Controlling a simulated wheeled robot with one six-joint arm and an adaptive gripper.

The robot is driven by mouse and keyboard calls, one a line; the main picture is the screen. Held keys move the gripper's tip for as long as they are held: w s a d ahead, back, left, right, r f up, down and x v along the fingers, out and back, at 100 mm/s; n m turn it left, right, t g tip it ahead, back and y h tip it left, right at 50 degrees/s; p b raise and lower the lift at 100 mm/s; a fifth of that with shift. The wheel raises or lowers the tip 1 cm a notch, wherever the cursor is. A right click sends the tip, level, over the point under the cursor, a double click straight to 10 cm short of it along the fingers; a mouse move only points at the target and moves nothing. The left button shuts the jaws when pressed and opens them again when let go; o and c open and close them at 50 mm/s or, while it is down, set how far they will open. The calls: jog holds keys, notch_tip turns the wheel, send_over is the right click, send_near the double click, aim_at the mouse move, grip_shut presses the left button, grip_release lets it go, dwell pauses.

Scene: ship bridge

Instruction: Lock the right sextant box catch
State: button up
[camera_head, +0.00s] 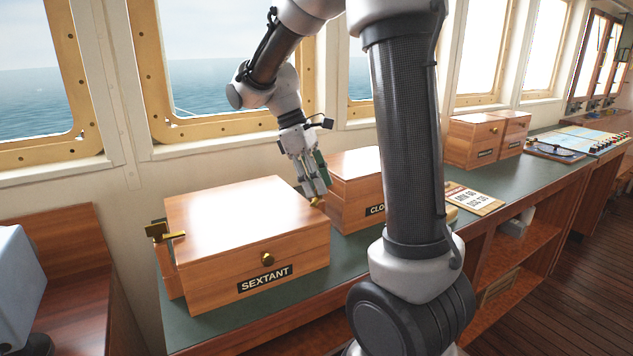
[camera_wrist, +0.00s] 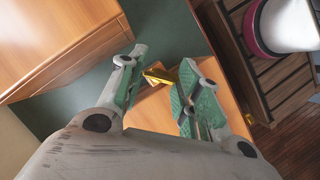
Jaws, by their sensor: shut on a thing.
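The wooden sextant box (camera_head: 255,240) stands closed on the green counter top, with a brass knob and a "SEXTANT" label on its front. My gripper (camera_head: 315,190) points down at the box's right side, over the gap beside the clock box. It is shut on the brass right catch (camera_head: 317,202), of which only a small part shows. In the wrist view the catch (camera_wrist: 160,76) lies between the green finger pads of my gripper (camera_wrist: 157,85). The brass left catch (camera_head: 160,232) sticks out at the box's left side. I cannot tell whether the right catch is locked.
The clock box (camera_head: 355,180) stands close to the right of the sextant box, leaving a narrow gap. A printed card (camera_head: 472,199) and more wooden boxes (camera_head: 473,140) are further right. Windows line the wall behind.

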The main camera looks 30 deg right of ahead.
jog(key=m, duration=0.2)
jog(key=m+y, duration=0.1)
jog(key=m, duration=0.1)
jog(key=shift+w+d+m+g+y, duration=0.1)
jog(key=shift+m+g+y, duration=0.2)
jog(key=shift+g, duration=0.1)
jog(key=shift+m+y, duration=0.7)
jog(key=shift+m, duration=1.2)
jog(key=o, duration=1)
jog(key=v, duration=1.2)
jog(key=shift+w+d, duration=0.1)
jog(key=shift+d, duration=0.1)
